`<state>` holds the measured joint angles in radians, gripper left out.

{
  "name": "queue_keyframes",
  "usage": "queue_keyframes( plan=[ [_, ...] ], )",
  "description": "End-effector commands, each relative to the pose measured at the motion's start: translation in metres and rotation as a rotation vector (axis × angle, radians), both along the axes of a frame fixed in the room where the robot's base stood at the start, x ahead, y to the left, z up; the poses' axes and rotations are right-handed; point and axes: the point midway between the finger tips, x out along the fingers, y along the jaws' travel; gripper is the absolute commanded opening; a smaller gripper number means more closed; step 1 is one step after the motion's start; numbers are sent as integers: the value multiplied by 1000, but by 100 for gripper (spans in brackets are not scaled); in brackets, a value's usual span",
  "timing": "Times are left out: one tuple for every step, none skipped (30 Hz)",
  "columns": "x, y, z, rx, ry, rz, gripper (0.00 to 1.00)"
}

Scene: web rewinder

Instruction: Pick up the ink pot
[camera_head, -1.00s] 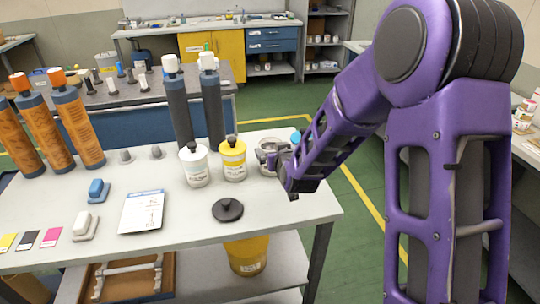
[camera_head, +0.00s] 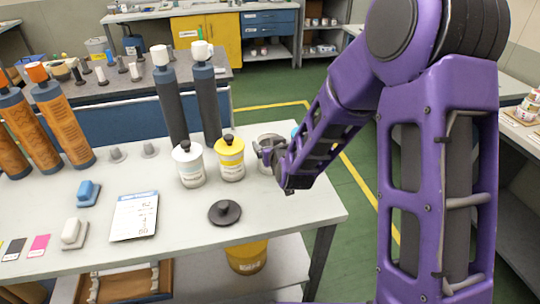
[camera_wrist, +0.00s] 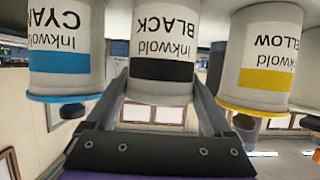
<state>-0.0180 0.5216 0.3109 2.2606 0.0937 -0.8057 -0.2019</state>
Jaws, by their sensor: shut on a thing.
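The black ink pot (camera_wrist: 164,50), white with a black band, stands upside down in the wrist view between the fingers of my gripper (camera_wrist: 165,112). The gripper is shut on it. In the head view the pot (camera_head: 266,166) is mostly hidden by my gripper (camera_head: 266,150), at the right end of the grey table. I cannot tell whether it touches the table. The yellow ink pot (camera_head: 230,165) stands just left of it and also shows in the wrist view (camera_wrist: 266,60). The cyan ink pot (camera_wrist: 66,48) is on its other side; only a blue bit (camera_head: 295,133) shows in the head view.
A white pot with a black knob (camera_head: 189,168) stands left of the yellow one. Two tall dark cylinders (camera_head: 171,105) (camera_head: 207,100) rise behind. A black disc with a knob (camera_head: 225,212) and a clipboard-like sheet (camera_head: 135,216) lie in front. The table's front right is clear.

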Motion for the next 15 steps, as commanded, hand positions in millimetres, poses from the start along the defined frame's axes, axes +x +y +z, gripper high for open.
queue_keyframes(
  plan=[
    [0, 0, 0, 0, 0, 0, 66],
    [0, 0, 0, 0, 0, 0, 60],
    [0, 0, 0, 0, 0, 0, 53],
    [0, 0, 0, 0, 0, 0, 48],
    [0, 0, 0, 0, 0, 0, 42],
    [0, 0, 0, 0, 0, 0, 35],
    [0, 0, 0, 0, 0, 0, 30],
    [0, 0, 0, 0, 0, 0, 24],
    [0, 0, 0, 0, 0, 0, 17],
    [0, 0, 0, 0, 0, 0, 12],
    [0, 0, 0, 0, 0, 0, 6],
    [1, 0, 1, 0, -3, 0, 4],
    [1, 0, 1, 0, -3, 0, 4],
    [1, 0, 1, 0, -3, 0, 4],
    [1, 0, 1, 0, -3, 0, 4]
  ],
)
